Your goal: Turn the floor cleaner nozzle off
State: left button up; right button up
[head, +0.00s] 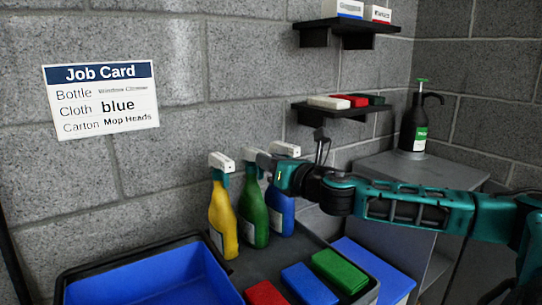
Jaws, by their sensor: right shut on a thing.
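Three spray bottles stand upright in a row by the wall: a yellow bottle (222,222), a green bottle (253,215) and a blue bottle (281,212). Each has a white spray head. I cannot read their labels, so I cannot tell which is the floor cleaner. My right gripper (261,159) reaches in from the right at head height and is shut on the green bottle's nozzle (250,153). It hides part of that nozzle and passes in front of the blue bottle's neck. The nozzle's on or off setting is too small to see. My left gripper is out of view.
A blue bin (146,264) stands at front left. Red, blue (309,284) and green (340,270) blocks lie on a dark tray. A black pump bottle (414,125) stands on a grey cabinet. Two wall shelves hold small items; a job card (101,99) hangs left.

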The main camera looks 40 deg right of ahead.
jog(key=shift+o, duration=0.2)
jog(key=shift+n+p, duration=0.85)
jog(key=shift+n, duration=0.85)
jog(key=o, duration=0.6)
jog(key=shift+c, duration=0.2)
jog(key=s+p, duration=0.3)
jog(key=s, duration=0.4)
jog(key=shift+a, duration=0.2)
